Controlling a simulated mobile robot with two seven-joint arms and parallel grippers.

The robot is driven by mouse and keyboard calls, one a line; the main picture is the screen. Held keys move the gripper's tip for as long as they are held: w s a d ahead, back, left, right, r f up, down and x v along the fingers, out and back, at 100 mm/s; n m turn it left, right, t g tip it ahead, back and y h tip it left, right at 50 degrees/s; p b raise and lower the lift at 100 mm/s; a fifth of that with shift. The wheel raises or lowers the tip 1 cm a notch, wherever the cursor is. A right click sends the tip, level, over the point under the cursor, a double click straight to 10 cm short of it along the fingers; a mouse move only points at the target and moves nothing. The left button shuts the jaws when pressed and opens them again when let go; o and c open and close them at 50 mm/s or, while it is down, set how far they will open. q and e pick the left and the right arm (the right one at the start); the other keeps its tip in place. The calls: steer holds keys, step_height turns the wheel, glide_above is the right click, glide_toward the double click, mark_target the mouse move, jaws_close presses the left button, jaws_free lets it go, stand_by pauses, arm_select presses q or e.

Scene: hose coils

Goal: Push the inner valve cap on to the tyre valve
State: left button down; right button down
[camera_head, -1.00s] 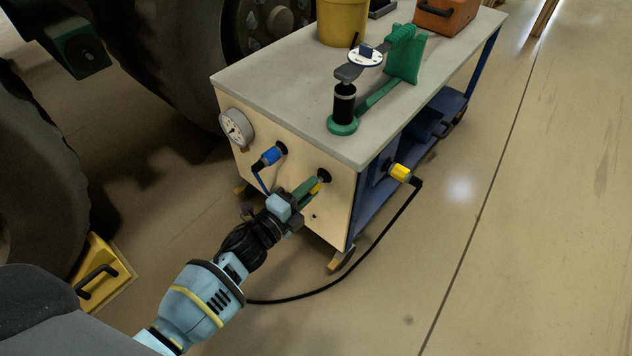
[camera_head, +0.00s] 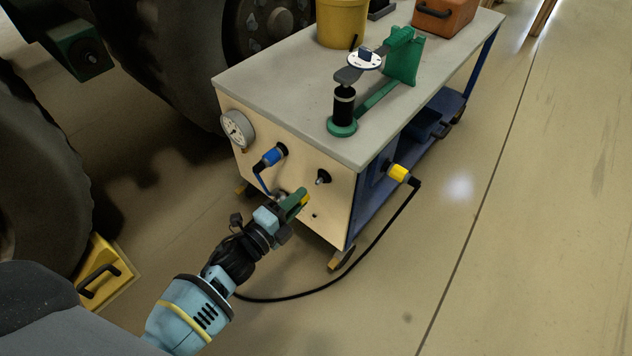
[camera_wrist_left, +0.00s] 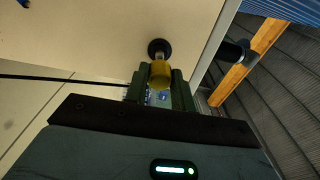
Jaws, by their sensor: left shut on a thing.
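My left gripper (camera_head: 298,201) has green fingers and is shut on a small yellow valve cap (camera_head: 304,199) in front of the cart's pale panel. In the left wrist view the cap (camera_wrist_left: 160,74) sits between the green fingers (camera_wrist_left: 161,82). The black tyre valve (camera_head: 323,177) sticks out of the panel, bare, up and right of the cap in the head view. In the left wrist view the valve (camera_wrist_left: 159,48) has a dark round base and a pale stem just beyond the cap. A gap between cap and stem is hard to judge there. My right gripper is out of view.
A blue fitting (camera_head: 274,155) with a blue hose and a round gauge (camera_head: 237,128) are left on the panel. A yellow plug (camera_head: 398,172) with a black hose sits on the cart's right side. A green stand (camera_head: 342,127) and yellow bucket (camera_head: 343,22) stand on the cart top (camera_head: 280,85).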

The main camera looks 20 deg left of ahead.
arm_select(q)
steer(key=p+v, duration=0.1)
steer(key=v, duration=0.3)
steer(key=shift+s+a, duration=0.1)
stand_by(0.5)
